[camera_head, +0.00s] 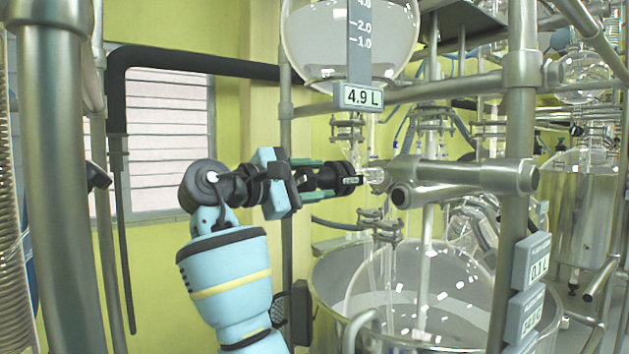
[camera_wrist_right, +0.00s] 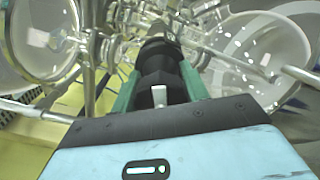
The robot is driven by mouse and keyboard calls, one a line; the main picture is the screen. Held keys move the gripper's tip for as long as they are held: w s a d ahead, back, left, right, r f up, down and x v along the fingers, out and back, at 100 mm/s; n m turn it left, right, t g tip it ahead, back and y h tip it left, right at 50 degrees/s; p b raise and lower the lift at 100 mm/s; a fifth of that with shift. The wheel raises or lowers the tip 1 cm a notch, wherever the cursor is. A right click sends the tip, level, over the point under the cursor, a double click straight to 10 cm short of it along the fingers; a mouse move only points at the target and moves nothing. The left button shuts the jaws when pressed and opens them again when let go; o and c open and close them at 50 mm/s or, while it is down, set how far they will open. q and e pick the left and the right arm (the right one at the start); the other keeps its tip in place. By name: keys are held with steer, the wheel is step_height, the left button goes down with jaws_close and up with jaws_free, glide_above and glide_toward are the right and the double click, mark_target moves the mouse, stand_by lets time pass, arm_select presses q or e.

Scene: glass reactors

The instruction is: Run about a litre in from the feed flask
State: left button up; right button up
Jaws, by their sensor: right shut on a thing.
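The feed flask (camera_head: 308,42) is a round glass vessel at the top of the head view, with a level scale and a display (camera_head: 362,97) reading 4.9 L. Below it is a glass outlet with a black valve knob (camera_head: 343,178). My right gripper (camera_head: 325,177) is shut on this knob, its green fingers on either side. The right wrist view shows the same black knob (camera_wrist_right: 160,62) between the fingers (camera_wrist_right: 160,85). The glass reactor vessel (camera_head: 455,285) stands below the outlet. My left gripper is not in view.
Metal posts and horizontal bars (camera_head: 460,174) frame the glassware close to my right gripper. Two grey display boxes hang on the right post; the upper (camera_head: 539,268) seems to read 0.1 L. More glassware (camera_head: 580,200) stands at right. A window (camera_head: 168,135) is behind at left.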

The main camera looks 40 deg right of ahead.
mark_target(300, 181)
steer(key=o, duration=1)
steer(key=shift+a, duration=0.1)
steer(key=a, duration=0.4)
steer(key=w+a, duration=0.1)
steer(key=a, duration=0.1)
steer(key=shift+a+f+b, duration=0.1)
steer(key=shift+a+b, duration=0.25)
steer(key=shift+b, duration=0.05)
steer(key=shift+a, duration=0.45)
